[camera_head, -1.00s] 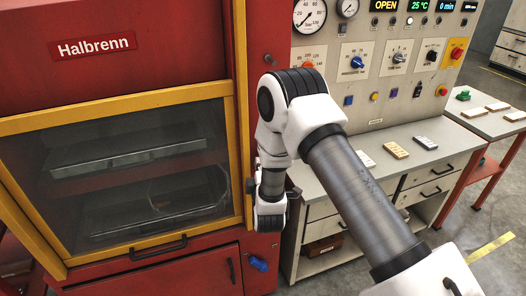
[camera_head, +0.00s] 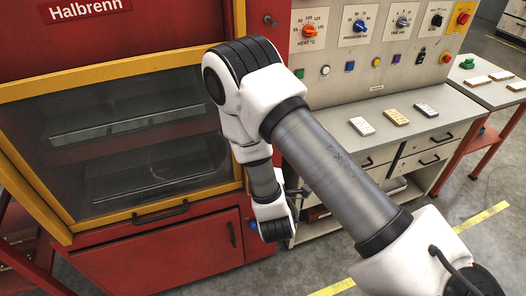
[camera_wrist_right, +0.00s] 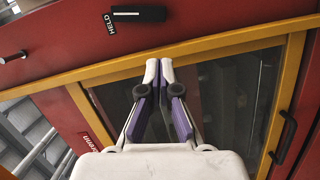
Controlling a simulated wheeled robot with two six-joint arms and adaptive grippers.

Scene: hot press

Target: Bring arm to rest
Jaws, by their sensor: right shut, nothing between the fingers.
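My right arm (camera_head: 330,165) reaches in from the lower right in the head view and bends down in front of the red press. Its gripper is mostly hidden behind the arm there. In the wrist view the right gripper (camera_wrist_right: 159,66) is shut, its fingertips together with nothing between them. It points toward the press's yellow-framed window (camera_wrist_right: 215,95), apparently with a gap, though I cannot tell how wide. My left gripper is in neither view.
The red press (camera_head: 160,25) has a closed glass door (camera_head: 110,135) with a black handle (camera_head: 160,212). A control panel (camera_head: 375,60) stands right of the arm, above a grey bench (camera_head: 440,135) with several small blocks. A side table (camera_head: 490,95) is farther right. Grey floor is clear at lower right.

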